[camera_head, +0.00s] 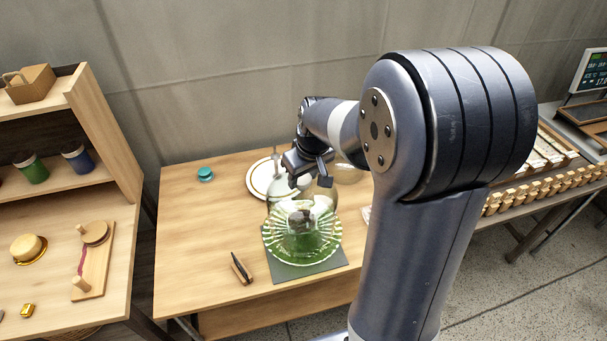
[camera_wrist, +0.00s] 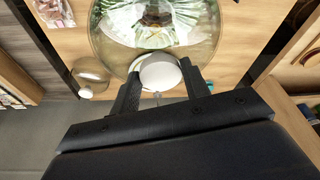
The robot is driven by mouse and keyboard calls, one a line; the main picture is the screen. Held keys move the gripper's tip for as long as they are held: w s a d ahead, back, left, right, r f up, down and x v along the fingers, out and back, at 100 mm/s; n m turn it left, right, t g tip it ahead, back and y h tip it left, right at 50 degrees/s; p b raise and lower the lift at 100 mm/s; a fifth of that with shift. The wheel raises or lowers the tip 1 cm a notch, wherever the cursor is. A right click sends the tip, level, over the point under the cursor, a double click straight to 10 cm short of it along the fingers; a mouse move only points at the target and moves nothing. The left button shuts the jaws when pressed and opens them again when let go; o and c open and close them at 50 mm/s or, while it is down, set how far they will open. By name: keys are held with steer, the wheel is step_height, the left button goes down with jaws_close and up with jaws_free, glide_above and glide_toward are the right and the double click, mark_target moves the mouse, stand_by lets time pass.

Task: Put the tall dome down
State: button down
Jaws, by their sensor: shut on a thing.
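My gripper (camera_head: 308,172) is above the wooden table and shut on the pale round knob (camera_wrist: 160,72) of a clear glass dome (camera_wrist: 108,32). In the head view the dome (camera_head: 326,196) is over the green ribbed glass cake stand (camera_head: 332,238), partly hidden by my gripper. A dark item shows through the glass in the middle. I cannot tell whether the dome's rim touches the stand. The stand is on a dark grey mat (camera_head: 292,272). A smaller clear dome with a pale knob (camera_wrist: 88,75) stands apart, left in the wrist view.
A white plate with a gold ring (camera_head: 256,181) lies behind the stand. A turquoise round thing (camera_head: 205,173) and a dark-and-wood tool (camera_head: 241,268) lie on the table (camera_head: 190,230). The table's left part is mostly clear.

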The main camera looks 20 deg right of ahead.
steer(key=shift+f, duration=0.15)
steer(key=c, duration=0.7)
jaws_free()
steer(key=shift+c, duration=0.2)
steer(key=v, duration=1.2)
steer(key=shift+b, duration=0.45)
